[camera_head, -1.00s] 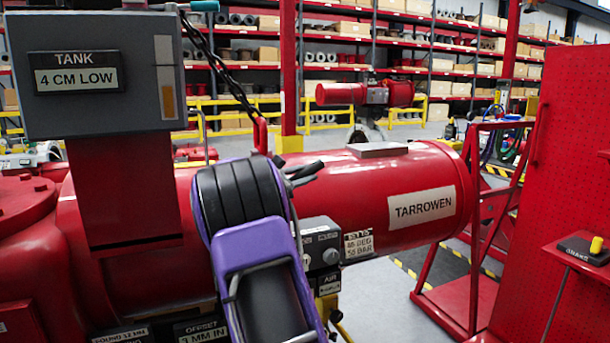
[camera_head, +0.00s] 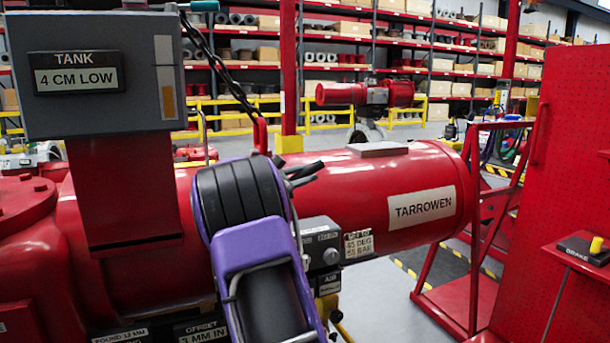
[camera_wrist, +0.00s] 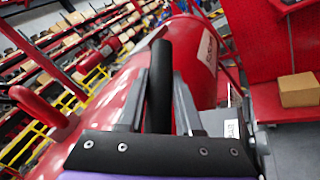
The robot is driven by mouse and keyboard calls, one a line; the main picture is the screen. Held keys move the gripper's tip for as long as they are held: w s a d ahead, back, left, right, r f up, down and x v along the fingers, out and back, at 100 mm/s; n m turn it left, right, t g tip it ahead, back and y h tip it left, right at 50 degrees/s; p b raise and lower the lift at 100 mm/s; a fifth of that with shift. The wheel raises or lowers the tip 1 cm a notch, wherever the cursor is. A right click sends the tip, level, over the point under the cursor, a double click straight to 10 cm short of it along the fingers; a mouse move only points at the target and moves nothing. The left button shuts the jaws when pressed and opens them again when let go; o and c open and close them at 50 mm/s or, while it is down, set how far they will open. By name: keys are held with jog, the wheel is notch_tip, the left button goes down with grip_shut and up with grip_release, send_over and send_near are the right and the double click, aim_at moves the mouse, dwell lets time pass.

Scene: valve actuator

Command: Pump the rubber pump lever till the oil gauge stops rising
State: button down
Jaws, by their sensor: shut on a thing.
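The oil gauge (camera_head: 167,82) is a narrow vertical strip on the right of the grey tank box. Its lower part is filled yellow-orange and its upper part is pale. The sign (camera_head: 78,75) beside it reads "TANK 4 CM LOW". My gripper (camera_head: 303,175) is in front of the red cylinder in the head view, partly hidden by my purple and black wrist. In the wrist view my gripper (camera_wrist: 161,88) is shut on the black rubber pump lever (camera_wrist: 160,62), which stands up between the two grey fingers. The lever's base is hidden.
The red cylinder (camera_head: 350,188) labelled "TARROWEN" lies behind my gripper. A chain (camera_head: 218,70) hangs to a red hook left of it. A red frame (camera_head: 475,230) and a red panel (camera_head: 570,130) stand at the right. A brake box (camera_head: 585,249) sits on a shelf.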

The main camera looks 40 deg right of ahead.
jog(key=f+y, duration=0.1)
jog(key=f, duration=0.1)
jog(key=d+f+m+y+p, duration=0.1)
jog(key=f, duration=0.2)
jog(key=d+f+y, duration=0.1)
jog(key=f, duration=0.2)
jog(key=shift+s+d+y, duration=0.2)
jog(key=shift+s+y, duration=0.1)
jog(key=shift+f+m, duration=0.3)
jog(key=shift+f, duration=0.2)
jog(key=c, duration=0.6)
grip_release()
jog(key=shift+r, duration=0.1)
jog(key=v, duration=1.7)
jog(key=shift+w+a+r, duration=0.15)
jog(key=shift+r, duration=0.2)
